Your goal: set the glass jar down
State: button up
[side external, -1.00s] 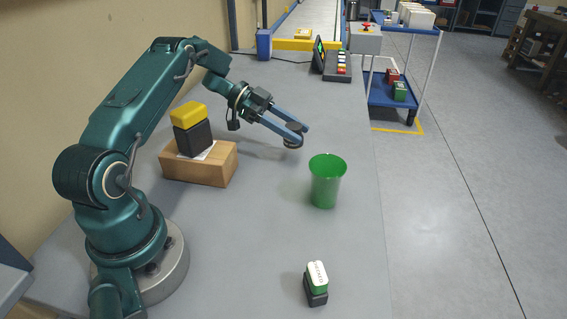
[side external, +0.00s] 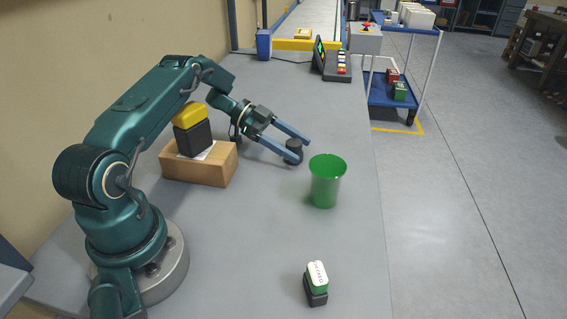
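The glass jar (side external: 294,151) is small, with a dark lid and a dark lower part; its clear body is hard to make out. It appears upright on the grey table, left of and behind the green cup. My gripper (side external: 303,151) is low over the table with its two blue fingers on either side of the jar. The fingers look spread, with a gap at the jar, so the gripper appears open around it. Exact contact between jar, fingers and table is too small to see.
The green cup (side external: 325,184) stands close to the fingertips. A cardboard box (side external: 204,166) carries a black and yellow item (side external: 192,131) beside my arm. A green and black item with a white top (side external: 317,280) stands at the front. The table's middle is clear.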

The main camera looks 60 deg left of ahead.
jog(key=shift+r, duration=0.15)
jog(key=shift+s+a+r, duration=0.15)
jog(key=shift+a, duration=0.1)
jog(key=v, duration=1.1)
jog(key=shift+a, duration=0.1)
jog(key=w+d+r+n+t+y, duration=0.15)
jog(key=w+r+t, duration=0.25)
jog(key=w+r, duration=0.5)
jog(key=w+d+r+m+t+y, duration=0.1)
jog(key=w+d+r+t+y, duration=0.15)
jog(key=w+r+t, duration=0.55)
notch_tip(320, 180, up, 12)
jog(key=s+d+n+y, duration=0.2)
jog(key=s+n+y, duration=0.1)
jog(key=n+y, duration=0.55)
jog(key=s+d+f+n+g, duration=0.1)
jog(key=s+d+f+g, duration=0.3)
jog(key=s, duration=0.6)
jog(key=s+d+f+g, duration=0.5)
jog(key=s+d+f, duration=0.2)
jog(key=s+f, duration=0.2)
jog(key=s+d+f+n+g+h, duration=0.1)
jog(key=s+d+f+g, duration=0.3)
jog(key=s, duration=0.7)
notch_tip(320, 180, down, 3)
jog(key=shift+d+r+n+g, duration=0.25)
jog(key=shift+d+n+g, duration=0.05)
jog(key=shift+d, duration=0.5)
